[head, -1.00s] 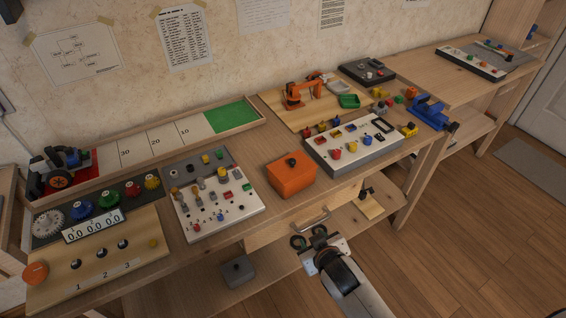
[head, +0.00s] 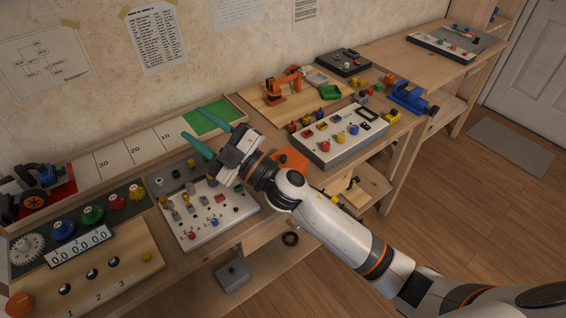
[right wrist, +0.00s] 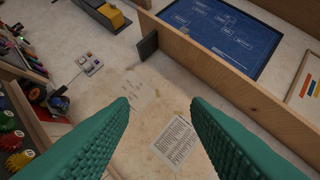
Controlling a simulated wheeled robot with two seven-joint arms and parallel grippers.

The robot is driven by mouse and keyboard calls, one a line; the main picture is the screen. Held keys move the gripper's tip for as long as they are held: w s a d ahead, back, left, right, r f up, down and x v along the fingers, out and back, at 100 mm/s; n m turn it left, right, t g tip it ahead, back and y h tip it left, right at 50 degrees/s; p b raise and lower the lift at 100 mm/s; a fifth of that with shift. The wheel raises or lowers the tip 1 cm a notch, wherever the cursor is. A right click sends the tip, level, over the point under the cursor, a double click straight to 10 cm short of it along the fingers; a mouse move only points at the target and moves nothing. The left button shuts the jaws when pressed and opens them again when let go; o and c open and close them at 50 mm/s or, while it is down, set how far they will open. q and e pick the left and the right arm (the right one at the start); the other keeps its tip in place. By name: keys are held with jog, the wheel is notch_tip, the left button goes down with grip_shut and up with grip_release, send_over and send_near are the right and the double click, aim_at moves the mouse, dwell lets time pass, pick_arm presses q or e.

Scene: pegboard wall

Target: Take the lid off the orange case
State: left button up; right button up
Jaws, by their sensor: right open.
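The orange case (head: 291,160) stands on the workbench, mostly hidden behind my right wrist and forearm. Only part of its orange surface shows, and its lid and knob cannot be made out now. My right gripper (head: 193,123) has teal fingers spread apart with nothing between them. It is raised over the bench, left of the case, and its fingers point toward the wall. In the right wrist view the open fingers (right wrist: 159,100) face the wall with its papers, and the case is not in that view. My left gripper is not in view.
A white panel (head: 228,226) with knobs and switches lies below my right gripper. Another switch panel (head: 345,150) lies right of the case. A long tray with a green end (head: 212,118) runs along the wall. A grey box (head: 232,274) sits on the shelf below.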

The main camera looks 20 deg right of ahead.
jog(key=s+a+n+g+y, duration=0.2)
jog(key=a+n+g+y, duration=0.2)
jog(key=a+n+g, duration=0.55)
jog(key=n+g+h, duration=0.4)
jog(key=g+h, duration=0.3)
jog(key=h, duration=1.3)
send_over(283, 156)
jog(key=shift+t, duration=0.25)
notch_tip(283, 156, down, 10)
jog(key=shift+f, duration=0.1)
jog(key=shift+f+p, duration=0.7)
jog(key=shift+f, duration=1.85)
grip_shut()
